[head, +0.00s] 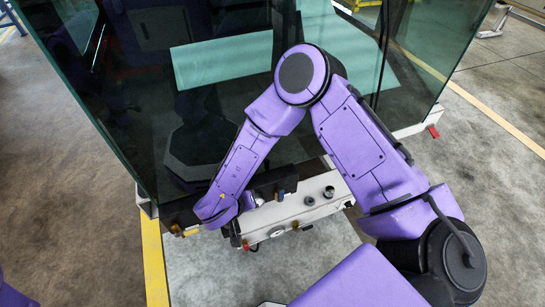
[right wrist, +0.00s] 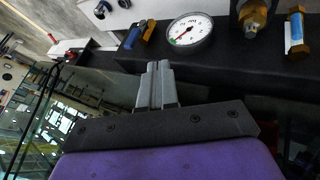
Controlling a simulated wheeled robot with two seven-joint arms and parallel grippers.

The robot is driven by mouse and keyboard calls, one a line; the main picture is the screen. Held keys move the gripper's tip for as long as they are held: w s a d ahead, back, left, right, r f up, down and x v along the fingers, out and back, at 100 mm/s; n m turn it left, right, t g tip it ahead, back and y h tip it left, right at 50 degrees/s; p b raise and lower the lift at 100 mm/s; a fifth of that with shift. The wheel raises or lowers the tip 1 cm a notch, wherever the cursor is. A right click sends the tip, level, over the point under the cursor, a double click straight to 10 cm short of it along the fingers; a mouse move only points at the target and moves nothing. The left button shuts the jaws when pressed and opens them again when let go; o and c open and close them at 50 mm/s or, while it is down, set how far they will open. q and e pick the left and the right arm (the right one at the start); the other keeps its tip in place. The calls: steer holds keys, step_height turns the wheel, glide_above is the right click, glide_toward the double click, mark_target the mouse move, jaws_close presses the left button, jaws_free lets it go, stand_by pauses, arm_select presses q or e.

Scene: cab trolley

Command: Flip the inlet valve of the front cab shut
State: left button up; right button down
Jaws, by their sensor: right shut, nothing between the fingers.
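In the right wrist view my right gripper (right wrist: 158,72) is shut and empty, its grey fingertips pointing at a dark bar. I cannot tell which is the inlet valve of the front cab. In the head view my right arm reaches to the low front edge of the glass cab (head: 210,60), and its forearm hides most of the gripper there. My left gripper is out of view.
A round white gauge (right wrist: 190,30) sits between the valves, beside a brass fitting (right wrist: 254,15). A white beam (head: 345,188) with dark knobs runs along the cab's foot. A red knob (head: 433,131) is at the right corner. Bare floor (head: 80,240) lies left.

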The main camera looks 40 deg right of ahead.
steer(key=shift+f, duration=0.1)
glide_toward(281, 196)
steer(key=w+d+f, duration=0.2)
steer(key=w+f, duration=0.1)
steer(key=f, duration=0.2)
steer(key=shift+d+f, duration=0.15)
steer(key=shift+f, duration=0.1)
steer(key=shift+d+r, duration=0.1)
steer(key=shift+d+r+y+p, duration=0.1)
steer(key=shift+d+y+p, duration=0.05)
steer(key=shift+y+p, duration=0.3)
